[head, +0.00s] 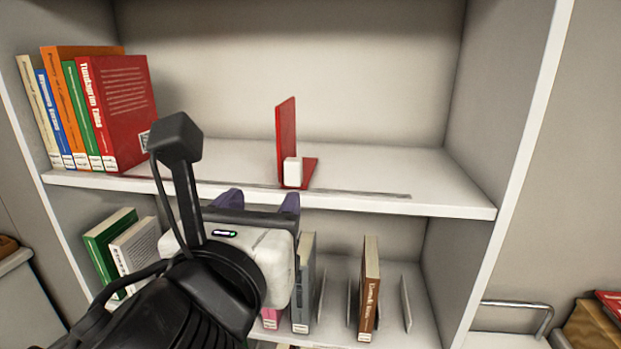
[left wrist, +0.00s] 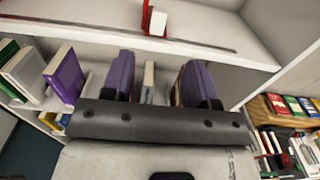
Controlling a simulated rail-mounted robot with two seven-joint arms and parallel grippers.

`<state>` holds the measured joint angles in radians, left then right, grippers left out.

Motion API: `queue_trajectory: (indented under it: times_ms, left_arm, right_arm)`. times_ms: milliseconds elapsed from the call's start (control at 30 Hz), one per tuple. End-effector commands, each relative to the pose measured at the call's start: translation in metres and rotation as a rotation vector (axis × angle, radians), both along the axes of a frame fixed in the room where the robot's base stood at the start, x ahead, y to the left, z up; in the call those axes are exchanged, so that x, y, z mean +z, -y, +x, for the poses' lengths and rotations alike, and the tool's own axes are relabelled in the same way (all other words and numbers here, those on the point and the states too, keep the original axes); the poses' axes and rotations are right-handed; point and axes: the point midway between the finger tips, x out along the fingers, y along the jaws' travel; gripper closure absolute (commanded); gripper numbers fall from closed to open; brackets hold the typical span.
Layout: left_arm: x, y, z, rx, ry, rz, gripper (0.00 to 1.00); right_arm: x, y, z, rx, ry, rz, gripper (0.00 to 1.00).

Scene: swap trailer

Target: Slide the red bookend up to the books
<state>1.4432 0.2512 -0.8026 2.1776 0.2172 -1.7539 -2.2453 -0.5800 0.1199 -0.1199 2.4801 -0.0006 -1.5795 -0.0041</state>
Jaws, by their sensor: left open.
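The red bookend (head: 286,140) stands upright on the upper shelf, with a white block (head: 292,172) at its front and a red foot reaching right. It also shows at the top of the left wrist view (left wrist: 148,16). The row of books (head: 100,110) stands at the shelf's left end, slightly leaning, with a red book at its right side. A wide gap lies between the books and the bookend. My left gripper (head: 262,202) is open and empty, in front of and below the shelf edge, apart from the bookend. My right gripper is in neither view.
The upper shelf (head: 400,180) is bare right of the bookend, and a dark slot runs along its front. The lower shelf holds a brown book (head: 369,290), a grey book (head: 303,285) and thin dividers behind my gripper. A side panel (head: 520,160) bounds the right.

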Motion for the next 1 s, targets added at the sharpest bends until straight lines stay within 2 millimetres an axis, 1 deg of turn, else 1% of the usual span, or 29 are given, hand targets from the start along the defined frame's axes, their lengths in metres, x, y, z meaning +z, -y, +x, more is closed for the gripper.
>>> queue_trajectory:
  times_ms: [167, 400, 600, 800, 1000]
  left_arm:
    - [-0.001, 0.004, 0.021, 0.001, -0.002, 0.006, 0.47]
    - [0.0, 0.013, 0.065, 0.001, -0.002, 0.004, 0.47]
    - [0.0, 0.02, 0.098, 0.001, -0.002, 0.005, 0.47]
    - [0.0, 0.024, 0.12, 0.001, -0.001, 0.004, 0.47]
    - [0.0, 0.026, 0.13, 0.0, 0.001, 0.005, 0.47]
  right_arm:
    - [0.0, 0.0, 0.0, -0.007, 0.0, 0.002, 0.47]
    - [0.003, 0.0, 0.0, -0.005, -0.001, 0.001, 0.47]
    - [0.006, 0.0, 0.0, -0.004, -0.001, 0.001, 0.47]
    - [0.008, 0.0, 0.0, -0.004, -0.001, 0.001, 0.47]
    - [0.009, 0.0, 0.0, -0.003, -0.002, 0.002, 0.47]
